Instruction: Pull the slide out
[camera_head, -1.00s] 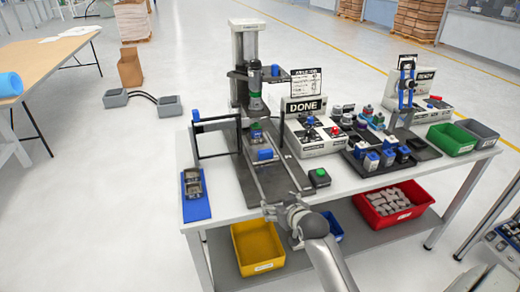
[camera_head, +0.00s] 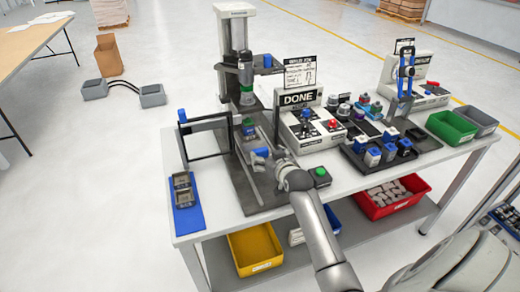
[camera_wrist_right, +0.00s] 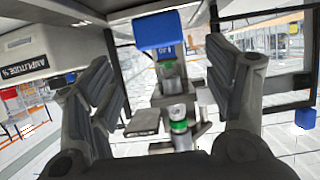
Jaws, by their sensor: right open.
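The slide station has a dark base plate (camera_head: 240,193) with two pale rails at the near left of the table. A blue block (camera_head: 258,153) sits on the slide between the rails, below the upright press (camera_head: 246,85). My right gripper (camera_head: 268,157) is low over the rails at the near side of the block, partly covering the slide. In the right wrist view the two fingers (camera_wrist_right: 165,75) are apart. A blue labelled block (camera_wrist_right: 158,33) shows between and beyond them, apart from both. My left gripper is not in view.
A black frame (camera_head: 205,140) stands left of the rails. A green button box (camera_head: 320,177) is right of my wrist. The DONE panel (camera_head: 300,100) is behind it. Yellow (camera_head: 255,248) and red (camera_head: 393,196) bins are below.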

